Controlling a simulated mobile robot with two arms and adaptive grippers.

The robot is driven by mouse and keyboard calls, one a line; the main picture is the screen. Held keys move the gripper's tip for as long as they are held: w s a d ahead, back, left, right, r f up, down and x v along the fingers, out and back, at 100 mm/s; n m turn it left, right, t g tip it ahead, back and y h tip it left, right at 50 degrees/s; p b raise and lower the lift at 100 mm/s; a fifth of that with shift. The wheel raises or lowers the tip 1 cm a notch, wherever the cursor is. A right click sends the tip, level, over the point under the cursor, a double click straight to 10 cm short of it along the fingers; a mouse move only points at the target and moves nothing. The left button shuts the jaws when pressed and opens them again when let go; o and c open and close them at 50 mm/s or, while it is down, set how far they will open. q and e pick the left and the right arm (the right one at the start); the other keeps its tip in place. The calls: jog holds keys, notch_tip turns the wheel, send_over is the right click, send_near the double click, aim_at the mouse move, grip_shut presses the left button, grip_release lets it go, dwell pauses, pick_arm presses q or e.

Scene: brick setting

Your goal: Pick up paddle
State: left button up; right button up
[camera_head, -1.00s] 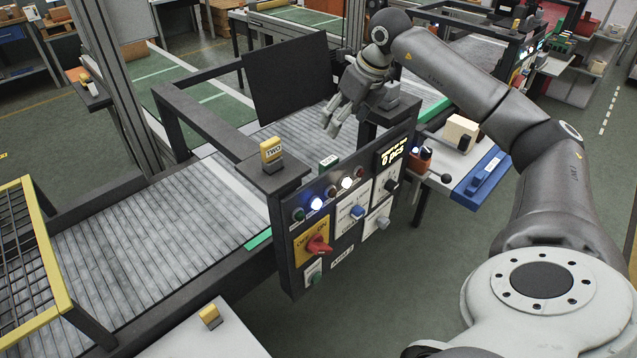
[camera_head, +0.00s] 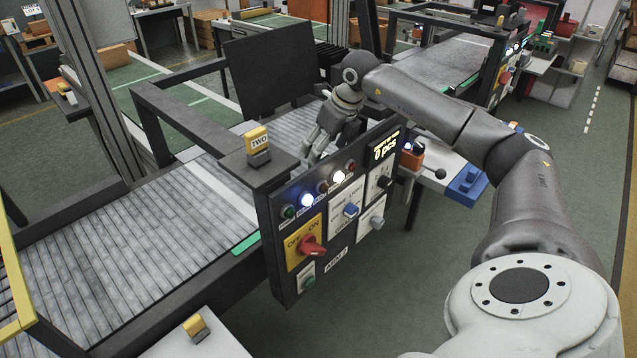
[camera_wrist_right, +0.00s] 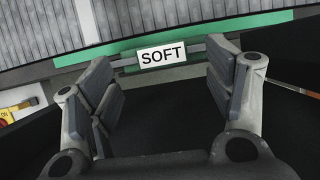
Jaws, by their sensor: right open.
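A small green piece with a white label reading SOFT (camera_wrist_right: 161,56) shows between my fingers in the right wrist view; in the head view my gripper seems to cover it. I cannot tell for sure whether this is the paddle. My right gripper (camera_head: 314,152) is open, low behind the top edge of the control panel. In the right wrist view its fingers (camera_wrist_right: 160,85) stand wide apart on either side of the label, with nothing held. A yellow block marked TWO (camera_head: 257,143) stands in a grey holder on the panel's left corner. My left gripper is not in view.
The control panel (camera_head: 325,254) has lit buttons and a red switch. A slatted conveyor (camera_head: 130,245) runs behind it with a dark frame, and a black screen (camera_head: 272,77) stands beyond. Another yellow block (camera_head: 194,326) lies on a light surface at front. A blue piece (camera_head: 466,187) sits at right.

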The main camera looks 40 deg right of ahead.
jog(key=p+x, duration=0.2)
jog(key=x, duration=0.2)
jog(key=shift+w+f, duration=0.1)
jog(key=shift+f, duration=0.3)
jog(key=shift+w+f, duration=0.15)
jog(key=shift+f, duration=0.25)
jog(key=shift+c, duration=0.4)
jog(key=shift+c, duration=1.2)
jog(key=shift+d+r, duration=0.1)
grip_shut()
